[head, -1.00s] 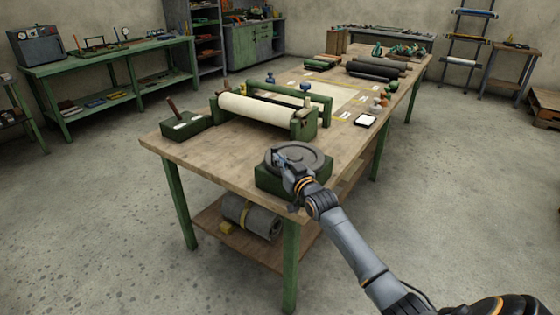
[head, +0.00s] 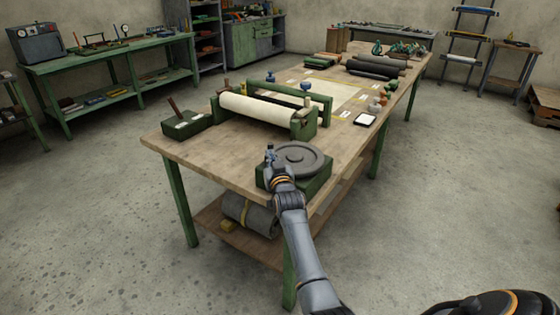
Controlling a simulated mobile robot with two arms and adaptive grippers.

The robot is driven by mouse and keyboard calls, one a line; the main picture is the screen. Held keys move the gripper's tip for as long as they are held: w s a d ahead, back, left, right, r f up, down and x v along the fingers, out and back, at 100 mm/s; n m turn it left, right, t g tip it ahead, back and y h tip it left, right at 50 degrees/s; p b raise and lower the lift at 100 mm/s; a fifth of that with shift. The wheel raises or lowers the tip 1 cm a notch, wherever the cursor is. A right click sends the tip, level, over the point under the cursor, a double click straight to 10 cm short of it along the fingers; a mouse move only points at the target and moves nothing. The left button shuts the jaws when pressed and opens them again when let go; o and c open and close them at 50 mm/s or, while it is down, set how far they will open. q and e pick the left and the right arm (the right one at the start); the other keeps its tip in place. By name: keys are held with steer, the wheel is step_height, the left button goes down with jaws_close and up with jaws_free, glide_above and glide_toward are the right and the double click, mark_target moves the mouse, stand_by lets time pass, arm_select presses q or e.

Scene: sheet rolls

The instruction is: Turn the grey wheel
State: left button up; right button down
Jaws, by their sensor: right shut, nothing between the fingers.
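The grey wheel (head: 302,158) lies flat on top of a green box (head: 312,185) at the near corner of the wooden table. It is a round disc with a raised ring and hub. My right gripper (head: 270,151) is shut and empty at the wheel's left edge, its fingers pointing away from me. I cannot tell whether it touches the wheel. My right wrist hides the left front of the green box. My left gripper is not in view.
A green roller stand with a cream sheet roll (head: 255,110) stands behind the wheel. A green box with a brown handle (head: 187,124) is at the table's left. The table top (head: 215,155) is bare between them. A grey roll (head: 248,213) lies on the lower shelf.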

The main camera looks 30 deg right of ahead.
steer(key=shift+w+b, duration=0.8)
steer(key=shift+w, duration=0.75)
steer(key=shift+w+d, duration=0.2)
steer(key=shift+w, duration=0.15)
